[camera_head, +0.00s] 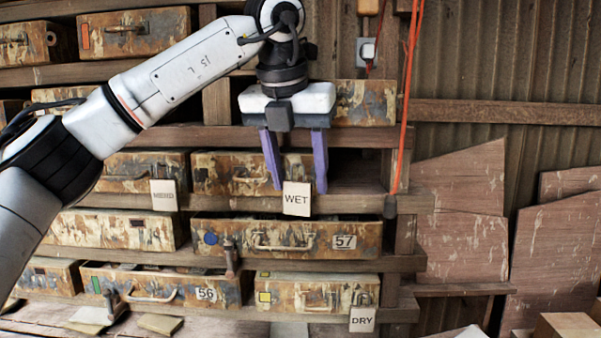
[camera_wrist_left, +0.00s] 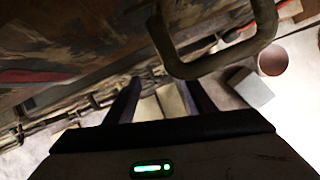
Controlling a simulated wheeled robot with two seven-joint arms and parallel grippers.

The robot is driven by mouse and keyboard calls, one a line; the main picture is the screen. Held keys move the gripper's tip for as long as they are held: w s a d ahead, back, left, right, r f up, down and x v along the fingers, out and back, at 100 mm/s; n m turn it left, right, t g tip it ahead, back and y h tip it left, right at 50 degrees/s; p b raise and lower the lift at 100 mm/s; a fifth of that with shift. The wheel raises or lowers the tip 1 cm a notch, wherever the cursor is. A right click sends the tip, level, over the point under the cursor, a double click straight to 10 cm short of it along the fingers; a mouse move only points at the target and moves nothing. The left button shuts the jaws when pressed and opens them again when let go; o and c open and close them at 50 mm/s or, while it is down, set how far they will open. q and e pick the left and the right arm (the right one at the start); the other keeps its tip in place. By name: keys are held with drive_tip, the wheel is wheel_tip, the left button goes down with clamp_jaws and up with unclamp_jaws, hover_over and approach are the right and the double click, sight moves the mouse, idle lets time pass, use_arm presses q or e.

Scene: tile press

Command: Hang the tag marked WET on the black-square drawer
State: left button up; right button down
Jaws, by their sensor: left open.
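The white tag marked WET (camera_head: 297,205) hangs upright at the right part of a middle-row drawer (camera_head: 236,174), in front of the shelf edge. My left gripper (camera_head: 299,188) is open, with its two purple fingers pointing down on either side of the tag's top. What the tag hangs from is hidden. That drawer has a small dark mark at its left end; I cannot tell its shape. A drawer at the lower left (camera_head: 50,277) also has a dark mark. In the left wrist view, a dark drawer handle (camera_wrist_left: 180,62) looms close above the open fingers (camera_wrist_left: 163,98). My right gripper is not in view.
A tag reading MEND or similar (camera_head: 164,195) hangs to the left, and a DRY tag (camera_head: 362,320) at lower right. A blue-marked drawer 57 (camera_head: 300,241) lies below. An orange cord (camera_head: 405,100) hangs right of the gripper. Wooden boards (camera_head: 460,240) lean at right.

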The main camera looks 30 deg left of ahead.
use_arm(q)
drive_tip(key=shift+a+f, duration=0.15)
drive_tip(key=shift+a, duration=0.3)
drive_tip(key=d+v, duration=0.1)
drive_tip(key=v, duration=0.9)
drive_tip(key=shift+r, duration=0.25)
